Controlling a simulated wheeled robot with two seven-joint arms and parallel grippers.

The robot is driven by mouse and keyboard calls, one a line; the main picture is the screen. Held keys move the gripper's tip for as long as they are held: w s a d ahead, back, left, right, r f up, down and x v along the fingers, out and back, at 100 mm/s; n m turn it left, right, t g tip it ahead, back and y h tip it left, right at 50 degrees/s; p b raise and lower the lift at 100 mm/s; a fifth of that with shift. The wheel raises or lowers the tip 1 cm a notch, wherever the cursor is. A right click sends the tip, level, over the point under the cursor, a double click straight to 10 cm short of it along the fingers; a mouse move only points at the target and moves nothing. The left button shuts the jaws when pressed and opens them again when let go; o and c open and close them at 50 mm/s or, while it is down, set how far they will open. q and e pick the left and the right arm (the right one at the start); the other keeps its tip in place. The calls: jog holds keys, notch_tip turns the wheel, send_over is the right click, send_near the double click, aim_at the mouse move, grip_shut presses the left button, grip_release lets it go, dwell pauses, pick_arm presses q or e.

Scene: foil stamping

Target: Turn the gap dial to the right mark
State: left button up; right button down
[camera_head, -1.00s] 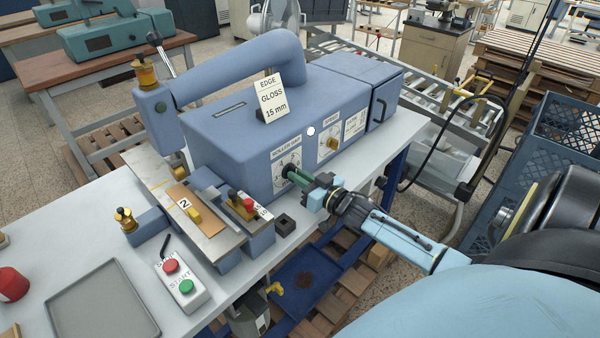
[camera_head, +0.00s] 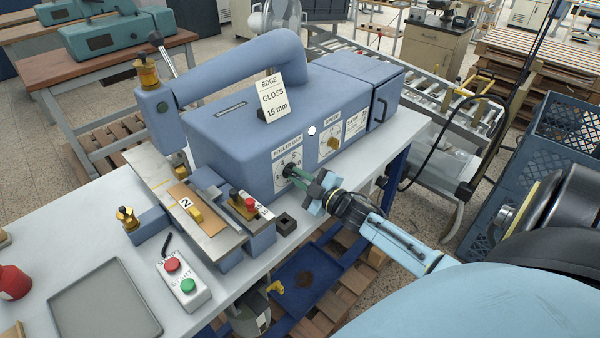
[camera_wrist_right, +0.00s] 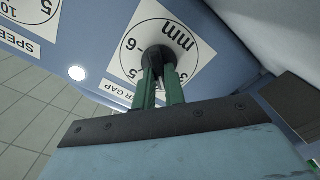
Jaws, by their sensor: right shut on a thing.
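The blue foil stamping machine (camera_head: 235,140) stands on the table, with a white roller gap dial face (camera_head: 288,158) on its front. The black gap knob (camera_wrist_right: 157,60) sits in the middle of that face in the right wrist view. My right gripper (camera_head: 291,173) reaches it from the right, and its green fingers are shut on the knob, one on each side. They hide part of the dial scale and the knob's pointer, so I cannot tell the setting. A card (camera_head: 272,97) on the machine reads EDGE, GLOSS, 15 mm. My left gripper is not in view.
A speed dial (camera_head: 331,143) with a yellow knob is right of the gap dial. A stop/start box (camera_head: 181,284) and an empty grey tray (camera_head: 103,300) are on the table. A small black block (camera_head: 286,224) stands below the dial near the edge.

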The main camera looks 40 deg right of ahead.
jog(key=n, duration=0.3)
jog(key=shift+f+n+b, duration=0.1)
jog(key=shift+n+b, duration=0.25)
jog(key=shift+n, duration=0.05)
jog(key=shift+n+b, duration=0.7)
jog(key=shift+n, duration=1.5)
jog(key=c, duration=1.5)
grip_release()
jog(key=shift+o, duration=0.2)
jog(key=s+d, duration=0.1)
jog(key=s, duration=1.2)
jog(key=shift+s+b, duration=0.2)
jog(key=shift+b, duration=0.25)
